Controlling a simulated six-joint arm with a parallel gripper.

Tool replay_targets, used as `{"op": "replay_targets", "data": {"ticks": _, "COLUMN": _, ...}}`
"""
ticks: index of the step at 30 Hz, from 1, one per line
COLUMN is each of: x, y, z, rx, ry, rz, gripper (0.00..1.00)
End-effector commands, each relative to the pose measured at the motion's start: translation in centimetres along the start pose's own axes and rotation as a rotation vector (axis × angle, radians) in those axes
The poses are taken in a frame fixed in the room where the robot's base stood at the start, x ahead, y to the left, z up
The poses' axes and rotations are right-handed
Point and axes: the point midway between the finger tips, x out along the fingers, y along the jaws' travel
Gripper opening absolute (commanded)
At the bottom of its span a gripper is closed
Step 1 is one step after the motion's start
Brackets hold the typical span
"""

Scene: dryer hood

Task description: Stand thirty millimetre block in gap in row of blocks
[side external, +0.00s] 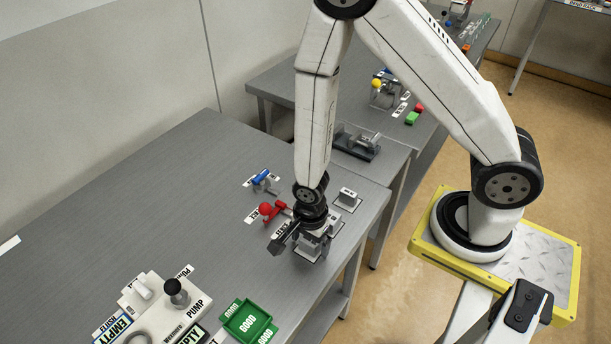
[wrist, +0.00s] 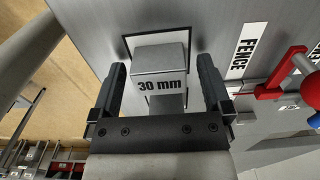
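A grey block marked 30 mm (wrist: 160,58) shows in the wrist view, inside a black outlined square on the table. My gripper (wrist: 162,72) is open, with one dark finger on each side of the block and a visible gap at both sides. Another grey face (wrist: 168,102) shows just below the label, partly hidden by the gripper body; I cannot tell which block it belongs to. In the side view my gripper (side external: 308,238) is low over the table near its right edge, with light grey block shapes (side external: 314,246) at it, mostly hidden.
Another grey block (side external: 347,195) stands on an outlined square behind the gripper. A red-handled clamp (side external: 268,209) beside the FENCE label (wrist: 247,50) is close to the gripper. A blue-handled clamp (side external: 261,177), a green GOOD tray (side external: 247,322) and a pump panel (side external: 165,305) stand farther off.

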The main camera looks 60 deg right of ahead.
Motion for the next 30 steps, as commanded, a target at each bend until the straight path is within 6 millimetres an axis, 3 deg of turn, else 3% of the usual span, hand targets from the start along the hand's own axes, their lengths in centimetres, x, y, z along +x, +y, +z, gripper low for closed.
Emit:
{"op": "replay_targets", "data": {"ticks": 14, "x": -0.4, "y": 0.0, "z": 0.0, "rx": 0.001, "ry": 0.0, "rz": -0.001, "gripper": 0.99}}
{"op": "replay_targets", "data": {"ticks": 30, "x": -4.5, "y": -0.1, "z": 0.0, "rx": 0.0, "ry": -0.001, "rz": -0.003, "gripper": 0.99}}
